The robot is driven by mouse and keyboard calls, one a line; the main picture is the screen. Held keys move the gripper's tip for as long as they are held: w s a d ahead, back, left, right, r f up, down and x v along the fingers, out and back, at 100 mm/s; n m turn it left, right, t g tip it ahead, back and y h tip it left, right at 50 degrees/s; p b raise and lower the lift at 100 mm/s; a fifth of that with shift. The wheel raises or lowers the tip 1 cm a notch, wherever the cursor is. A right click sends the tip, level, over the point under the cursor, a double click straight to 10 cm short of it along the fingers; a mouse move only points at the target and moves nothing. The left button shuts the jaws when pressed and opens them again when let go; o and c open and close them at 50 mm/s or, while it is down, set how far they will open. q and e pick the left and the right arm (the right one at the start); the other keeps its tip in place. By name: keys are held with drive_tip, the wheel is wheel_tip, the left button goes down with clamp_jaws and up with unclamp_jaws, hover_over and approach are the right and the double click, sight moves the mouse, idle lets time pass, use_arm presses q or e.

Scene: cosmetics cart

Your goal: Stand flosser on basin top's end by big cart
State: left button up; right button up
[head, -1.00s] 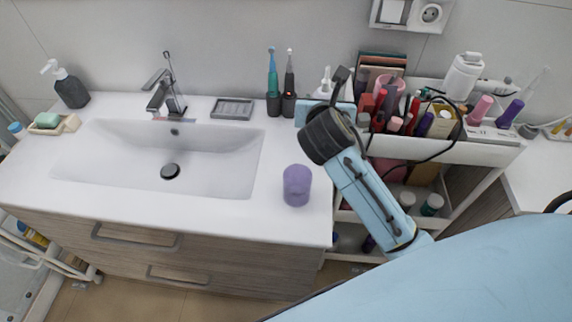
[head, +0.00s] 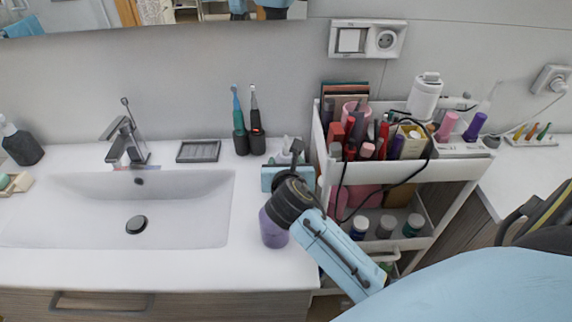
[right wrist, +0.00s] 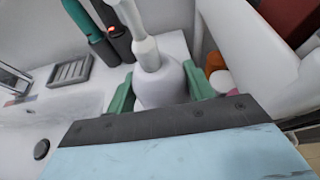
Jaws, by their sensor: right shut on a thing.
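The flosser (head: 285,156), white with a narrow nozzle, is near the right end of the white basin top (head: 200,264), on the side by the big cart (head: 440,172). My right gripper (right wrist: 160,88) is shut on it. In the right wrist view, the flosser (right wrist: 160,86) sits upright between the green fingertips. Its base is hidden behind the gripper, so I cannot tell whether it touches the top. In the head view, the right gripper (head: 289,165) partly hides the flosser. My left gripper is not in view.
A purple cup (head: 273,231) stands in front of the flosser, partly behind my right wrist. Two electric toothbrushes (head: 248,132) and a grey soap dish (head: 198,151) stand to its left. The cart is crowded with cosmetics.

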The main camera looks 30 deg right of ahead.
drive_tip(key=o, duration=1)
drive_tip(key=shift+s+a+r, duration=0.15)
drive_tip(key=shift+s+r, duration=0.05)
drive_tip(key=p+v, duration=0.1)
drive_tip(key=v, duration=1)
drive_tip(key=shift+s+r+p, duration=0.1)
drive_tip(key=shift+s+p, duration=0.1)
drive_tip(key=shift+p, duration=0.1)
